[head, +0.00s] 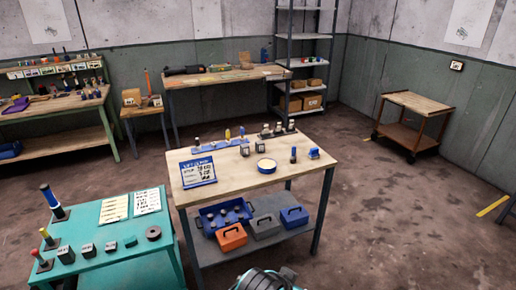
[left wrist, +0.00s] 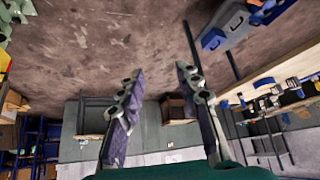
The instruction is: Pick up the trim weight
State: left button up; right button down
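I cannot tell for sure which thing is the trim weight. On the teal table (head: 140,262) at the lower left of the head view stand several small dark blocks with pale labels (head: 66,254), a smaller dark block (head: 130,241) and a dark round ring-like piece (head: 153,233). In the left wrist view my left gripper (left wrist: 160,76) has its two fingers spread wide with nothing between them. It is apart from any table, with floor and wall behind it. My right gripper does not show.
Posts with coloured tops (head: 52,203) stand on the teal table. The floor (head: 400,220) at right is clear up to a cart (head: 412,104).

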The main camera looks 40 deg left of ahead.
aim_at(259, 145)
jog(key=u, duration=1.25)
jog(key=i+z, duration=0.2)
jog(key=i, duration=0.3)
jog(key=i+j+z, duration=0.15)
jog(key=i, duration=0.4)
jog(key=i+j+z, duration=0.2)
jog(key=i, duration=0.3)
jog(key=i+j+z, duration=0.15)
jog(key=i, duration=0.35)
jog(key=i+j+z, duration=0.2)
jog(key=i, duration=0.3)
jog(key=j, duration=0.1)
